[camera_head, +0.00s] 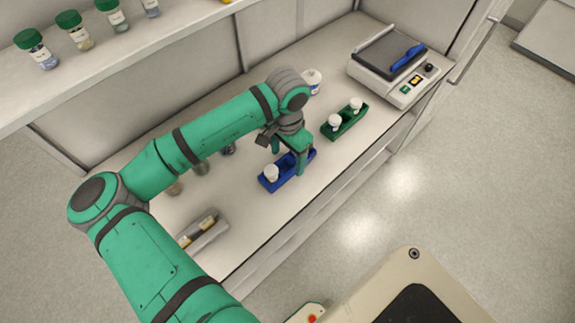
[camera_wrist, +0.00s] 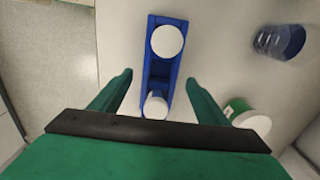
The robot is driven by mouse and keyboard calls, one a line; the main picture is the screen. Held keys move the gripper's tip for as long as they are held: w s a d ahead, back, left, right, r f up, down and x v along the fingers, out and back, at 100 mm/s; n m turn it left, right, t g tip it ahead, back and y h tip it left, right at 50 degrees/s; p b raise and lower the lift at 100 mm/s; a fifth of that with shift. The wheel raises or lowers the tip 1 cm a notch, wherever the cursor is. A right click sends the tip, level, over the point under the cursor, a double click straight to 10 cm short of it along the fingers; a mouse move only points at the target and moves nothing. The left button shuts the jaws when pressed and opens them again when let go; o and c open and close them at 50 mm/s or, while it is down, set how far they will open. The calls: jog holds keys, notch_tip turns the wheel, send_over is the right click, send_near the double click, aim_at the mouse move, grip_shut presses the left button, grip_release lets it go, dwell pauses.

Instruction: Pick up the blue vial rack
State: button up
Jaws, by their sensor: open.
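The blue vial rack (camera_head: 283,174) stands on the bench below my gripper. In the wrist view the rack (camera_wrist: 160,72) lies lengthwise between my two open fingers, with a finger on each side and a gap to each. Two white-capped vials show on it in the wrist view, one at the far end (camera_wrist: 167,41) and one nearer my gripper (camera_wrist: 155,106). The head view shows one white-capped vial (camera_head: 271,172) at its left end; the rest is partly hidden by my gripper. My gripper (camera_head: 290,165) is open and empty, pointing down over the rack. The fingertips also show in the wrist view (camera_wrist: 160,75).
A green rack (camera_head: 345,123) with two white-capped vials stands close to the right. A scale-like device (camera_head: 393,68) with a blue item is behind it. A white bottle (camera_head: 312,80) stands at the back. A grey holder (camera_head: 203,232) lies front left. Green-capped jars (camera_head: 36,49) stand on a shelf.

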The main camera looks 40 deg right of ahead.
aim_at(288, 166)
jog(key=shift+f, duration=1.25)
jog(key=c, duration=1.2)
jog(key=shift+r, duration=0.1)
